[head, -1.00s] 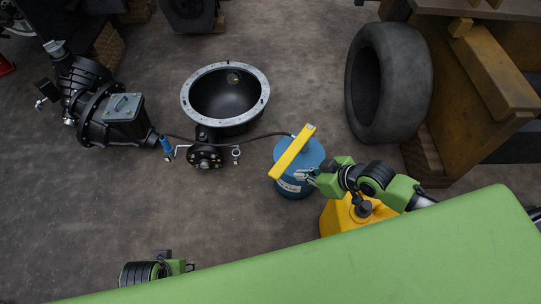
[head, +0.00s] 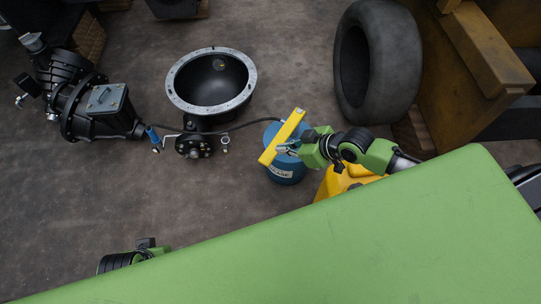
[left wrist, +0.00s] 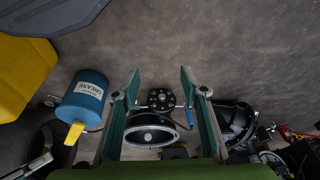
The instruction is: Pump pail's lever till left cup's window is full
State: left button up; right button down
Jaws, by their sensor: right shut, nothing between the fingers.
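The blue grease pail (head: 287,172) stands on the floor with its long yellow lever (head: 283,137) slanting across its top. Pail and lever also show in the left wrist view (left wrist: 84,95). My right gripper (head: 284,148) is shut and empty, close against the lever's right side; I cannot tell if it touches. A dark hose runs from the pail past the black hub (head: 194,147) to a blue-handled fitting (head: 152,134). The left cup (head: 157,148) hangs there; its window is too small to read. My left gripper (left wrist: 160,88) is open and empty, fingers wide apart.
A round black bowl-shaped housing (head: 211,82) adjoins the hub. A black motor assembly (head: 95,105) lies at left. A tyre (head: 378,65) stands at right beside a yellow-brown frame (head: 485,60). My green body fills the foreground.

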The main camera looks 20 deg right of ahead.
jog(key=b, duration=0.2)
send_over(263, 156)
jog(key=s+d, duration=0.2)
notch_tip(263, 156, down, 5)
jog(key=shift+s+a+f, duration=0.1)
notch_tip(263, 156, down, 2)
jog(key=shift+f+b, duration=0.25)
jog(key=shift+b, duration=0.35)
pick_arm(q)
jog(key=shift+t, duration=0.4)
jog(key=shift+s+r, duration=0.2)
jog(key=shift+r, duration=1.85)
pick_arm(e)
jog(key=shift+f, duration=0.6)
